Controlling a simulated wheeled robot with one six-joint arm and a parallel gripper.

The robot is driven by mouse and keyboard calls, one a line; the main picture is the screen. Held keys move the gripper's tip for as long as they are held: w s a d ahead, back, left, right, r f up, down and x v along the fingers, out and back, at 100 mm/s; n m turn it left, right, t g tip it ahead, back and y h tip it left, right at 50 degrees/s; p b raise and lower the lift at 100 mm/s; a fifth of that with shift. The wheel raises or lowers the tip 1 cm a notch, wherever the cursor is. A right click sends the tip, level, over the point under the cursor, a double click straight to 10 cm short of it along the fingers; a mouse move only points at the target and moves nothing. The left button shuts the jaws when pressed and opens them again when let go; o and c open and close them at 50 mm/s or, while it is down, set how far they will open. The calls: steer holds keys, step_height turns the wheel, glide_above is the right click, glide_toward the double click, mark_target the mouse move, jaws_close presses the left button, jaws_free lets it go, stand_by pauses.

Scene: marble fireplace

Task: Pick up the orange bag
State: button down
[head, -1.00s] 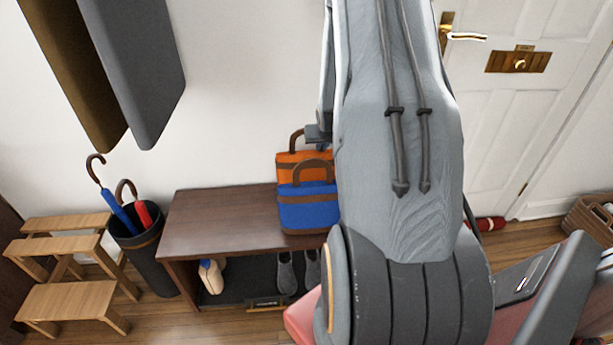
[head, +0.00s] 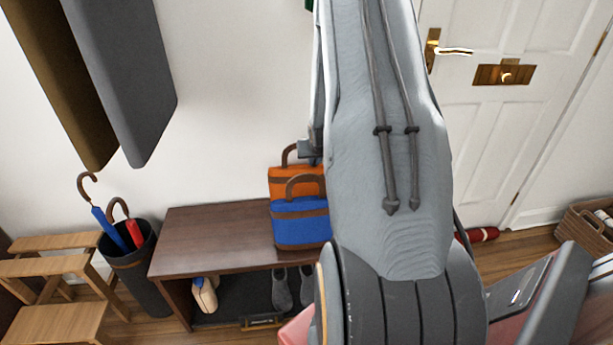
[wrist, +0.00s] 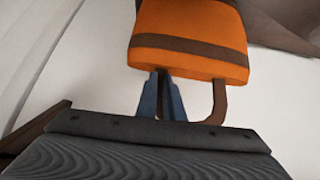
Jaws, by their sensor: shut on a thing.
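The orange bag (head: 282,182) has a brown band and a brown handle. In the head view it stands upright on the dark wooden bench, behind a blue bag (head: 300,227) that hides its lower part. My arm covers its right side. In the wrist view the orange bag (wrist: 188,40) fills the top middle, with its handle hanging toward my gripper. My gripper (wrist: 162,82) has its blue-grey fingers close together and shut on the handle, near the bag's edge.
The bench (head: 210,235) has bare top left of the bags, with shoes (head: 281,288) below. An umbrella stand (head: 135,270) and wooden steps (head: 50,265) are at the left. Tall padded panels (head: 125,80) hang above. A white door (head: 520,120) and basket (head: 585,228) are at the right.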

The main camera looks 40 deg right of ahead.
step_height(320, 180, up, 18)
steer(key=p, duration=0.5)
stand_by(0.9)
